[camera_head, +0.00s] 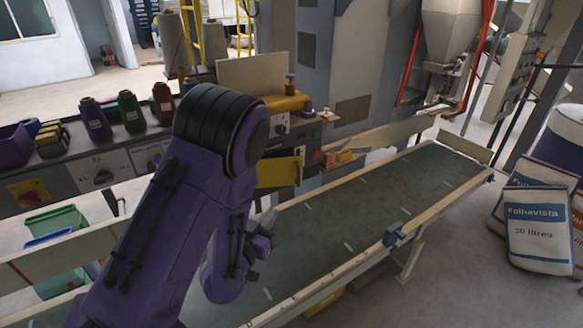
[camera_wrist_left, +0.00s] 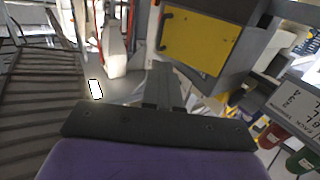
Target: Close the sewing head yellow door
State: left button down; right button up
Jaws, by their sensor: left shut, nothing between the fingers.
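The sewing head (camera_head: 290,125) stands beside the conveyor, with a grey control face and a yellow top. Its yellow door (camera_head: 278,172) shows as a flat yellow panel low on the head, partly hidden behind my left arm. The left wrist view shows the yellow door (camera_wrist_left: 200,42) as a yellow panel with a dark edge, above and right of the fingers. I cannot tell how far it stands open. My left gripper (camera_head: 268,222) is shut and empty, below the door and over the belt. Its fingers (camera_wrist_left: 163,82) also show in the wrist view, apart from the panel. My right gripper is out of view.
The green conveyor (camera_head: 380,195) with raised side rails runs from lower left to upper right. Thread cones (camera_head: 130,112) and boxes stand on the grey bench at left. White sacks (camera_head: 538,230) lean at right.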

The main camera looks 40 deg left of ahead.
pick_arm(q)
jog(key=shift+w+b, duration=1.5)
jog(key=shift+b, duration=2.75)
jog(key=p, duration=0.3)
send_near(298, 179)
jog(key=w+a, duration=0.1)
jog(key=w, duration=0.5)
jog(key=shift+w+a, duration=0.15)
jog(key=shift+w, duration=0.2)
